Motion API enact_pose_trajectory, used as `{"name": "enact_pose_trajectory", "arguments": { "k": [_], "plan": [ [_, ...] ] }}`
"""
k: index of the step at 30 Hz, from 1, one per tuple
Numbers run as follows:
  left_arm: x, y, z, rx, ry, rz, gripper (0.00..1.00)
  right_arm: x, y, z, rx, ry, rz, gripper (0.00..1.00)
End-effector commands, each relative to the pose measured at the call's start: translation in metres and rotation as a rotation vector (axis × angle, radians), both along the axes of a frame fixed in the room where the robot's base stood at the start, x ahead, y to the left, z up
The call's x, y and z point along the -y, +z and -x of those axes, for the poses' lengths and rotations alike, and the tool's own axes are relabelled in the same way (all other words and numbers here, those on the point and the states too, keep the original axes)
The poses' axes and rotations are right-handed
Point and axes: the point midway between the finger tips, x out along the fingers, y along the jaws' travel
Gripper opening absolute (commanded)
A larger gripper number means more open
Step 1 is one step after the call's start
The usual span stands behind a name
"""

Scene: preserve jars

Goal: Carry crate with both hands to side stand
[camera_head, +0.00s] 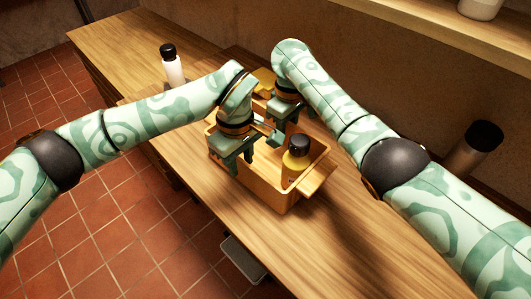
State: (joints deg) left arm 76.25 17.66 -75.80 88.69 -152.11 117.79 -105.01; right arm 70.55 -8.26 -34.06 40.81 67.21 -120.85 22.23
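The crate (267,198) is a yellow-orange open box on the wooden counter, with a protruding handle (316,180) at its near right end. A jar with a black lid and amber body (297,158) stands inside, near that end. My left gripper (245,150) is at the crate's left side, its fingers over the wall and interior; whether it grips anything is unclear. My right gripper (282,124) points down over the crate's far part, with its fingertips partly hidden. The arms and grippers cover much of the crate's far end.
A white bottle with a black cap (173,68) stands on the wooden surface at the back left. A dark-capped jar (474,149) is by the wall at right. A shelf (430,28) runs above. The counter (345,235) is clear in front of the crate.

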Motion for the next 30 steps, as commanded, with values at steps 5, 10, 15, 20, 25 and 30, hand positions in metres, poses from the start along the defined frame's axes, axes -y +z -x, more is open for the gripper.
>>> {"name": "enact_pose_trajectory", "arguments": {
  "k": [5, 10, 15, 20, 25, 30],
  "plan": [
    [0.0, -0.001, 0.0, 0.001, 0.0, 0.0, 0.33, 0.0, -0.002, 0.0, 0.0, -0.001, 0.0, 0.33],
    [0.0, -0.001, 0.0, 0.001, 0.0, 0.0, 0.22, 0.0, -0.002, 0.0, 0.0, -0.001, 0.0, 0.22],
    [0.0, -0.001, 0.0, 0.001, 0.0, -0.001, 0.0, 0.0, -0.001, 0.0, 0.0, -0.001, 0.0, 0.0],
    [0.0, -0.001, 0.0, 0.001, 0.0, -0.001, 0.0, 0.0, -0.001, 0.0, 0.0, -0.001, 0.0, 0.0],
    [0.0, 0.002, 0.0, 0.004, 0.0, 0.001, 0.0, 0.0, 0.002, 0.0, 0.004, 0.0, -0.001, 0.0],
    [0.0, 0.016, 0.0, 0.014, 0.0, 0.002, 0.0, 0.0, 0.018, 0.0, 0.013, 0.0, -0.001, 0.0]
  ]
}}
